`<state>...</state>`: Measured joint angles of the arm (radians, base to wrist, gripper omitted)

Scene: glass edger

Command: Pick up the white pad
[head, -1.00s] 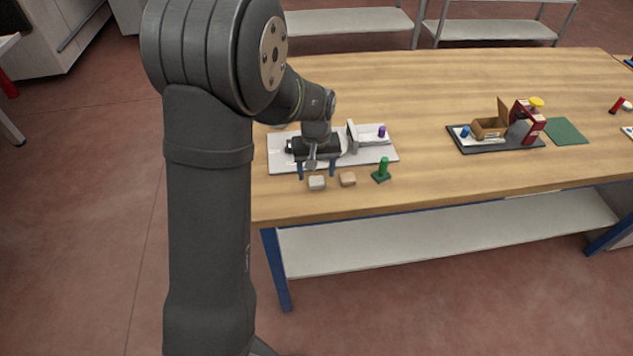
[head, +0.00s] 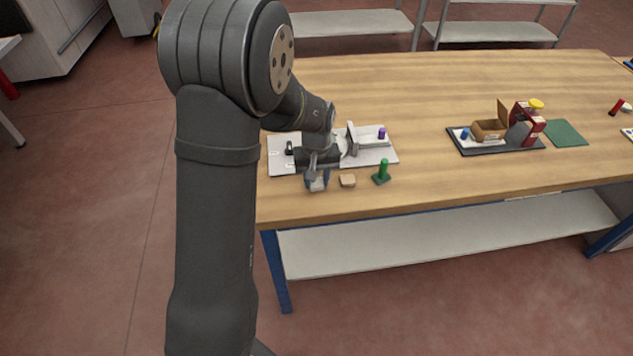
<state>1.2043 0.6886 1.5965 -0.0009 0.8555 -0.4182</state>
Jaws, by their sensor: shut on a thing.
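The white pad (head: 317,184) is a small pale block on the wooden table, near its front edge. My gripper (head: 317,182) is down at the pad, with a finger on each side, shut on it. The fingers and wrist hide part of the pad. I cannot tell whether the pad is clear of the tabletop. A tan pad (head: 348,180) lies just to the right, apart from my gripper.
A green peg-like piece (head: 382,172) stands right of the tan pad. Behind is a light board (head: 380,158) with a grey and white device and a purple knob (head: 382,133). A dark tray (head: 485,149) with a box stands farther right. The front right tabletop is clear.

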